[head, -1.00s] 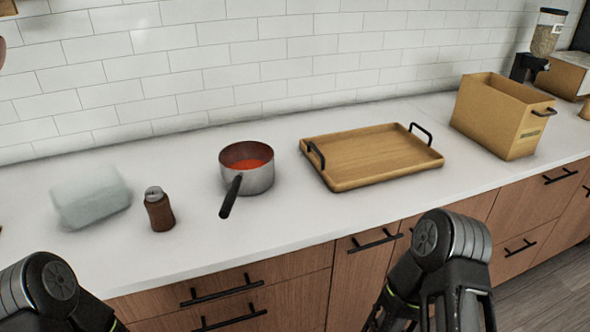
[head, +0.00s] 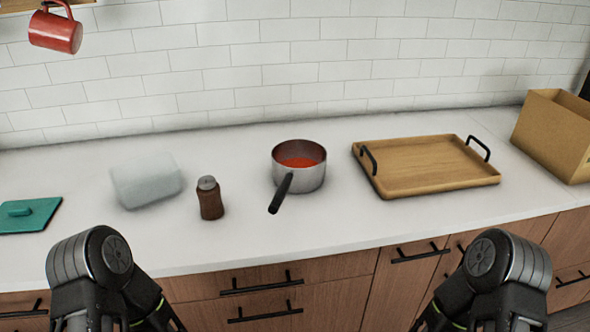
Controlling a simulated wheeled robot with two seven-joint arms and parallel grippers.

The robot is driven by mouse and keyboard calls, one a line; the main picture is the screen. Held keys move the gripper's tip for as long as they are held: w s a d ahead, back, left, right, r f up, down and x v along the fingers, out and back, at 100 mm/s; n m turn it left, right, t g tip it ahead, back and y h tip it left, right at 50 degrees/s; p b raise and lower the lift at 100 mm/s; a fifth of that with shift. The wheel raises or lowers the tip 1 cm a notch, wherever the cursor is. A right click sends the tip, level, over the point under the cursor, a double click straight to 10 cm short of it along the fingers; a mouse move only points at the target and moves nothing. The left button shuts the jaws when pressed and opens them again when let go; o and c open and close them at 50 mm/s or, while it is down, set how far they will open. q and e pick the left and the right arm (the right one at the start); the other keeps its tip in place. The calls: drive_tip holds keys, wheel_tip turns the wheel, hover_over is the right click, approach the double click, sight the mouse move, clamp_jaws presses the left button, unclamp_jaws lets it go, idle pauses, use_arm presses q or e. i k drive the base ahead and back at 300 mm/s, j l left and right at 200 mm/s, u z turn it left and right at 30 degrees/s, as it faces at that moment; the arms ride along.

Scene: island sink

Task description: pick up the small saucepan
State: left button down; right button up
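The small saucepan (head: 312,178) stands upright on the white counter in the head view, a little right of the middle. It is steel with red contents, and its black handle (head: 281,193) points toward me and slightly left. My left and right arms show at the bottom left and bottom right, in front of the counter and apart from the saucepan. The fingertips of both grippers are not in view.
A brown shaker (head: 210,200) and a pale translucent container (head: 146,182) stand left of the saucepan. A teal lidded item (head: 38,214) lies farther left. A wooden tray (head: 425,170) and a cardboard box (head: 555,135) are to the right. A red mug (head: 55,32) hangs above left. The counter in front of the saucepan is clear.

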sight(299, 165)
drive_tip(key=l, duration=0.65)
drive_tip(key=l+u, duration=0.15)
drive_tip(key=l, duration=0.55)
drive_tip(key=k+l, duration=0.1)
drive_tip(key=l, duration=0.55)
drive_tip(key=l+u, duration=0.1)
drive_tip(key=l, duration=0.55)
drive_tip(key=k+l+u, duration=0.1)
drive_tip(key=l, duration=0.55)
drive_tip(key=k, duration=0.05)
